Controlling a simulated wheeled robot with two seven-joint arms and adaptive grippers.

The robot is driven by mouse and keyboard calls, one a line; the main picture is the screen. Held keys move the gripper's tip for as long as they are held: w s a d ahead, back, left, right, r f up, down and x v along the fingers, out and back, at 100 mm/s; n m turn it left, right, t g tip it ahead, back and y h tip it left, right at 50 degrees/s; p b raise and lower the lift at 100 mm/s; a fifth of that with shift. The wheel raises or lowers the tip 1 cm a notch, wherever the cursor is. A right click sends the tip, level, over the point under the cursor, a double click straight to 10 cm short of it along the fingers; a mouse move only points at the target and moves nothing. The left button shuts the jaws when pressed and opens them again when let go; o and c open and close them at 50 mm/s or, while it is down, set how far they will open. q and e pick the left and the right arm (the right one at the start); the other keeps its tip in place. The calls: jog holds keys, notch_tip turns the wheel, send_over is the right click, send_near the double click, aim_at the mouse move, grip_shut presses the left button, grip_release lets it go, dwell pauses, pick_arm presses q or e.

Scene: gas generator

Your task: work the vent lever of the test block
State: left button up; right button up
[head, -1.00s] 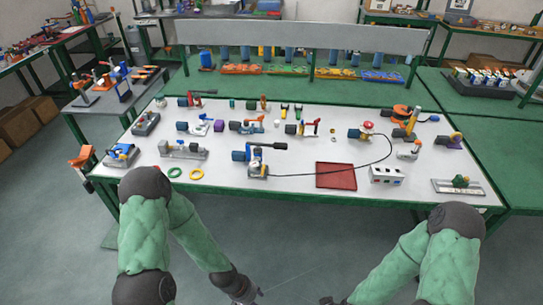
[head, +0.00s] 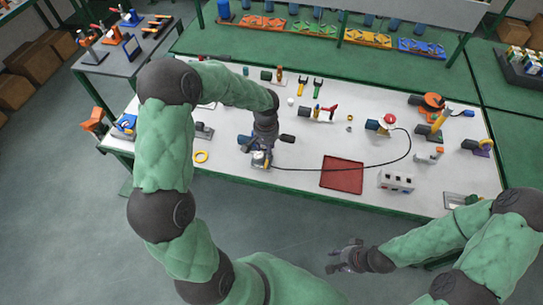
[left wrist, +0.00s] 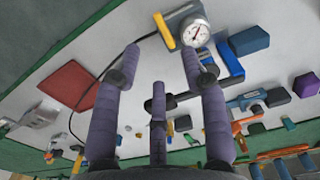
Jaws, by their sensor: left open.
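The test block (head: 260,160) stands near the front edge of the white table, with a hose running right from it. In the left wrist view it shows a round white gauge (left wrist: 195,32), a yellow-grey body and a blue lever (left wrist: 231,62) with a dark end. My left gripper (head: 256,146) is over the block in the head view and partly covers it. In the left wrist view its fingers (left wrist: 160,62) are spread and empty, with the gauge and lever beyond the right finger. My right gripper (head: 342,258) hangs over the floor in front of the table; its finger opening is unclear.
A red tray (head: 342,175) lies right of the block, with the black hose (head: 370,165) passing over or beside it. A white socket box (head: 396,181) stands further right. Several valves and tools stand behind.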

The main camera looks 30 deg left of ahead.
aim_at(267, 164)
pick_arm(q)
notch_tip(267, 164, down, 9)
jog(key=shift+f+b, duration=0.15)
jog(key=shift+b, duration=0.45)
grip_shut()
